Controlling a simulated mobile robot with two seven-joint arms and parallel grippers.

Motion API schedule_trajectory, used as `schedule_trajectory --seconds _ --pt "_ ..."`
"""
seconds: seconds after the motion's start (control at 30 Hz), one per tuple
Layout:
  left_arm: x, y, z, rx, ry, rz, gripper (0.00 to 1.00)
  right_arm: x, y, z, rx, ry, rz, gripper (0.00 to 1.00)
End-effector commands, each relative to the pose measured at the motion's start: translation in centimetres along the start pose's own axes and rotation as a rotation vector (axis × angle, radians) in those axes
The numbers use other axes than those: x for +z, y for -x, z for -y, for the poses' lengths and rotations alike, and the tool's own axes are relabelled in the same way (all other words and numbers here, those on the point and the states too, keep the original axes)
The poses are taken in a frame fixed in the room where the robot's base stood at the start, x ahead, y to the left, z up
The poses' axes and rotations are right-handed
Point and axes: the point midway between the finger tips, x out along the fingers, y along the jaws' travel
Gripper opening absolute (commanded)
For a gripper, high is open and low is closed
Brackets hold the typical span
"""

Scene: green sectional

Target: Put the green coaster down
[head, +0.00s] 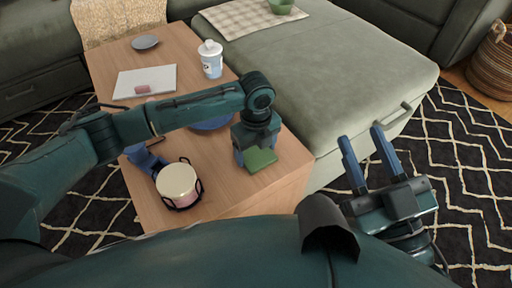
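The green coaster (261,159) is a small flat square at the near right corner of the wooden table (230,190). My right gripper (361,149) is open and empty over the patterned rug, right of the table and in front of the green ottoman.
A candle in a black holder (178,183), a blue object (146,160), a blue plate (212,124), a white cup (210,58), a white notepad (130,83) with a pink block (148,88), and a grey dish (145,42) occupy the table. The green ottoman (330,70) borders its right side.

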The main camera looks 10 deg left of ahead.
Motion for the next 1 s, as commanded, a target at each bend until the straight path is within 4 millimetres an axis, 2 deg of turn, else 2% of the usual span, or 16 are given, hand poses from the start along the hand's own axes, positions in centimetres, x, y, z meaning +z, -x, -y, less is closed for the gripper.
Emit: schedule_trajectory --seconds 0.03,0.27,0.57,0.63,0.73,1.0 --pt "0.0 0.0 0.0 0.000 0.000 0.000 0.80 0.1 0.0 0.0 0.000 -0.001 0.002 0.36" --pt "0.0 0.0 0.0 0.000 -0.001 0.000 0.98 0.1 0.0 0.0 0.000 -0.001 0.001 0.36" --pt "0.0 0.4 0.0 -0.002 -0.001 0.001 0.98 0.1 0.1 0.0 0.000 0.001 0.000 0.36" --pt "0.0 1.5 0.1 -0.003 -0.001 0.001 0.98 -0.5 -0.2 -0.1 0.001 -0.005 0.006 0.36" --pt "0.1 3.5 0.1 -0.002 -0.001 0.002 0.98 1.0 1.0 0.8 0.012 -0.073 0.115 0.36" --pt "0.0 9.3 0.1 -0.002 -0.001 0.001 0.98 0.9 1.1 0.3 0.026 -0.002 0.158 0.36"
